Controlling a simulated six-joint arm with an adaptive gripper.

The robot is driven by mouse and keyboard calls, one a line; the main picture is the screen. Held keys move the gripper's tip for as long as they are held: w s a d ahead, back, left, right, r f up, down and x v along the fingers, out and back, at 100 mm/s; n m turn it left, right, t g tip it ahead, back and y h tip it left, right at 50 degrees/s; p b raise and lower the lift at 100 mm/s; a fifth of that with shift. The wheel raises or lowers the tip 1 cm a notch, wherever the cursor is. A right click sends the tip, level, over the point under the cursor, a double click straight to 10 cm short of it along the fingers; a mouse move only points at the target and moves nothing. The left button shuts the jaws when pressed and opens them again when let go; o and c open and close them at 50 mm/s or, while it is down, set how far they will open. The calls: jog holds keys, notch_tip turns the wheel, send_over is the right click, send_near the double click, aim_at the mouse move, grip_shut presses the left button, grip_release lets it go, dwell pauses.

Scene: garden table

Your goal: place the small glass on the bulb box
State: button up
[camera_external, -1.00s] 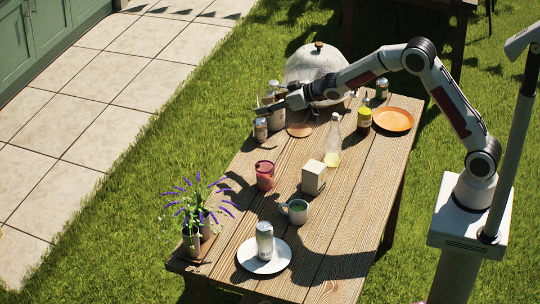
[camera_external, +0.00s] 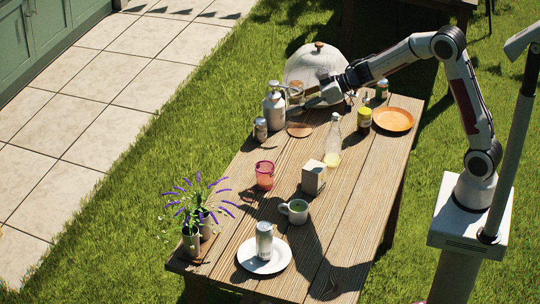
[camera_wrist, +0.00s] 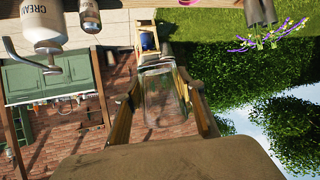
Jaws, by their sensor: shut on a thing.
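The small glass (camera_wrist: 160,92) is clear and shows between the two fingers in the wrist view. My gripper (camera_wrist: 165,95) is shut on it. In the external view my gripper (camera_external: 308,99) is above the far left part of the table, beside the grey pump bottle, and the glass (camera_external: 296,92) is hard to make out there. The bulb box (camera_external: 313,178) is a small pale box standing near the table's middle, apart from my gripper. Its top looks bare.
A pink tumbler (camera_external: 265,174) and a mug (camera_external: 295,211) stand near the box. A clear bottle (camera_external: 333,145) stands behind it. The pump bottle (camera_external: 274,110), a jar (camera_external: 260,129) and a domed cover (camera_external: 318,64) crowd the far end. A plate (camera_external: 277,262) holds a can (camera_external: 264,240).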

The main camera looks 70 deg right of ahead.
jog(key=s+a+f+n+g+y, duration=0.1)
jog(key=s+a+f+n+y, duration=0.2)
jog(key=s+a, duration=0.5)
jog(key=shift+s+a+f+g, duration=0.15)
jog(key=shift+s+f+g, duration=0.15)
jog(key=shift+s, duration=0.8)
send_over(315, 166)
jog(key=shift+f, duration=2.9)
jog(key=shift+f, duration=2.1)
jog(key=shift+f, duration=0.1)
